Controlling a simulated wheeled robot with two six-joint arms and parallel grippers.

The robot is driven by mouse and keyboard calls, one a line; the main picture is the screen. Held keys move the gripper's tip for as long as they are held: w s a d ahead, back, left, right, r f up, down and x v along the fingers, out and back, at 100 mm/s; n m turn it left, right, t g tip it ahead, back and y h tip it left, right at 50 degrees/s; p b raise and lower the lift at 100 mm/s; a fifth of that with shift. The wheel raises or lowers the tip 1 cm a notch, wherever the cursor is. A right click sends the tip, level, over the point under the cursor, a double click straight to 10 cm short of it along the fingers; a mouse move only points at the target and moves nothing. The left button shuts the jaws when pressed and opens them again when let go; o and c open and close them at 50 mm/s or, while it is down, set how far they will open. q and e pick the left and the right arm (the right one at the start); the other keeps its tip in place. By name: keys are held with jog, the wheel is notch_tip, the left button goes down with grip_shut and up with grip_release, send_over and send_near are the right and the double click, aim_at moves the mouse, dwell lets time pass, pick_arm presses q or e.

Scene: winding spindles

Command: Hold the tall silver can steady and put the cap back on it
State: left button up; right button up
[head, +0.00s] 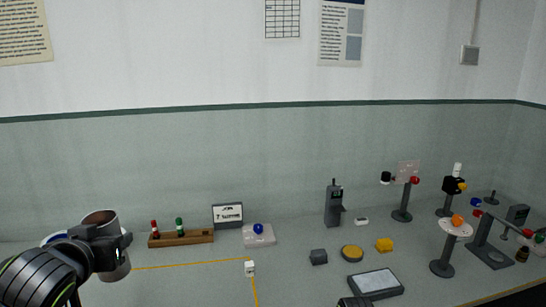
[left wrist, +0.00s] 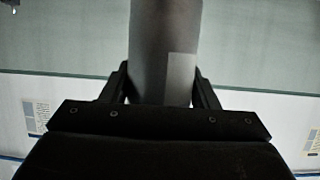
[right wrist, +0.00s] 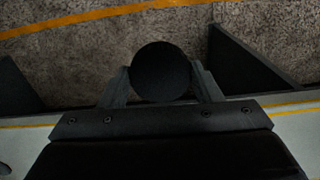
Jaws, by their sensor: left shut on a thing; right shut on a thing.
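The tall silver can (head: 118,264) stands at the left of the head view, its open top facing up with a brownish inside. My left gripper (head: 112,241) is shut on the can's side. In the left wrist view the can (left wrist: 165,40) fills the space between the fingers, with a paler patch on it. In the right wrist view my right gripper (right wrist: 160,88) is shut on a dark round piece (right wrist: 160,68), which looks like the cap. The cap is apart from the can. I cannot make it out in the head view.
A wooden rack (head: 180,239) with red and green pegs stands right of the can. A small white cube (head: 250,268) lies on the yellow line. A dark block (head: 318,257), a round yellow-topped piece (head: 352,253) and a grey tray (head: 376,283) lie further right, before several stands.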

pick_arm(q)
jog(key=d+f+m+h, duration=0.2)
jog(key=d+f, duration=0.1)
jog(key=d, duration=1)
jog(key=shift+f+h, duration=0.3)
jog(key=shift+h, duration=0.1)
jog(key=s+d+f+m+g+h, duration=0.3)
jog(key=d+f+m+g+h, duration=0.3)
jog(key=f, duration=0.4)
jog(key=s+d+f+m+g+h, duration=0.4)
jog(key=d+f+m+g+h, duration=0.2)
jog(key=f+m, duration=0.4)
jog(key=d+m+h, duration=0.1)
jog(key=d, duration=0.1)
jog(key=shift+d+m+h, duration=0.3)
jog(key=shift+d, duration=0.1)
jog(key=shift+w, duration=0.1)
